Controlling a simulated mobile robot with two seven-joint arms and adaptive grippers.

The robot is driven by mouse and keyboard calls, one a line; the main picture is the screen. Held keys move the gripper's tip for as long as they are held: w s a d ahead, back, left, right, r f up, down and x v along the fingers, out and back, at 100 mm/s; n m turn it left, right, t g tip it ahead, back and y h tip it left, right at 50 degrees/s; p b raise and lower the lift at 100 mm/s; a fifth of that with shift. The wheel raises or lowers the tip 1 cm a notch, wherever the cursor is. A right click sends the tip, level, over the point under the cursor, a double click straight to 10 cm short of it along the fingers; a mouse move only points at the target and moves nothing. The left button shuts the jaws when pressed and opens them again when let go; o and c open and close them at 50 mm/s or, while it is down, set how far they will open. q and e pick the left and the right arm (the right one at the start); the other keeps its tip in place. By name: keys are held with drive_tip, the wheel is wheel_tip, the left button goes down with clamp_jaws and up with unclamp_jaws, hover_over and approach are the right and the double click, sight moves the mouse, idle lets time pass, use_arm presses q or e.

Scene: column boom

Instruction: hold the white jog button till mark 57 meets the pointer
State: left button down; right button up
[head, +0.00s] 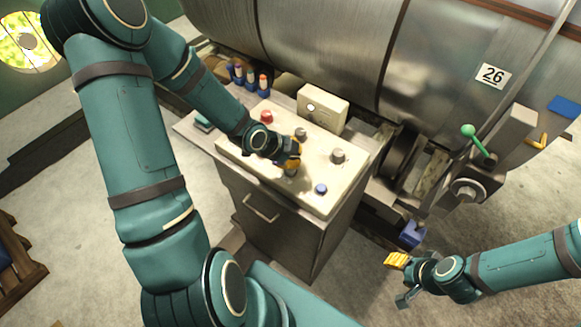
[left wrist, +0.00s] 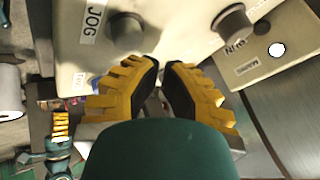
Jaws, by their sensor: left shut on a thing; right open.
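My left gripper (head: 291,163) is low over the sloping control panel (head: 240,152), hiding part of it. In the left wrist view its yellow fingers (left wrist: 164,66) are close together at the tips; what they hold cannot be made out. A grey round button (left wrist: 125,32) stands beside the label JOG (left wrist: 93,20), near the fingertips; whether they touch cannot be told. The plate marked 26 (head: 492,76) is on the large metal drum (head: 330,45). Mark 57 is not in view, and I cannot identify the pointer for certain. My right gripper (head: 399,279) is open above the floor at lower right.
The panel also carries a red button (head: 266,117), grey knobs (head: 338,155) and a blue button (head: 321,188). A cream box with a white lamp (head: 311,107) stands behind them. A green-knobbed lever (head: 467,131) is at right.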

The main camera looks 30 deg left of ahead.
idle(0.7)
use_arm(q)
drive_tip(key=shift+f+b, duration=0.45)
drive_tip(key=shift+f, duration=0.05)
